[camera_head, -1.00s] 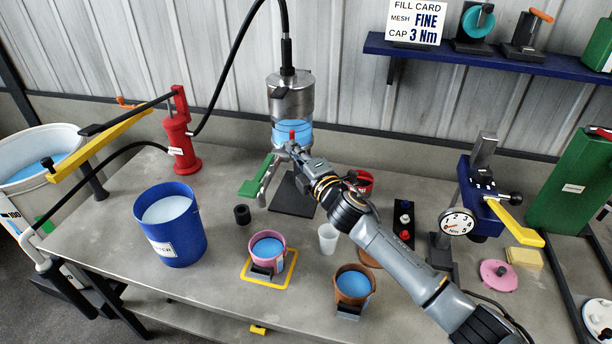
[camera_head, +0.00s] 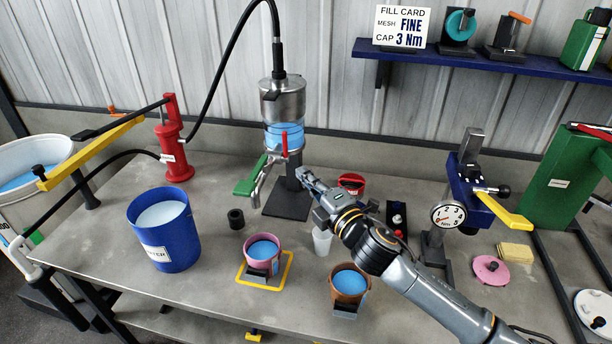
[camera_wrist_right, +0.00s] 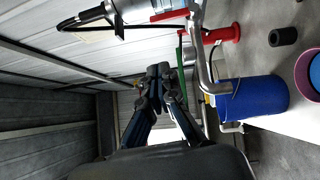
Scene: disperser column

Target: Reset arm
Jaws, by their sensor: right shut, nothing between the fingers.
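My right gripper (camera_head: 306,177) is in the middle of the head view, just right of the disperser column's spout and apart from it. Its fingers are shut with nothing between them; they also show together in the right wrist view (camera_wrist_right: 160,75). The disperser column (camera_head: 283,112) has a metal top, a clear section with blue liquid and a red lever (camera_head: 284,143) standing upright at its valve. My right arm reaches in from the lower right, above the bench. My left gripper is not in view.
A pink pot (camera_head: 263,252) on a yellow-framed stand, a brown pot (camera_head: 348,284), a white cup (camera_head: 322,240) and a red container (camera_head: 351,183) stand close to my right arm. A blue bucket (camera_head: 165,230) and a red pump (camera_head: 172,145) stand left. The gauge press (camera_head: 468,190) stands right.

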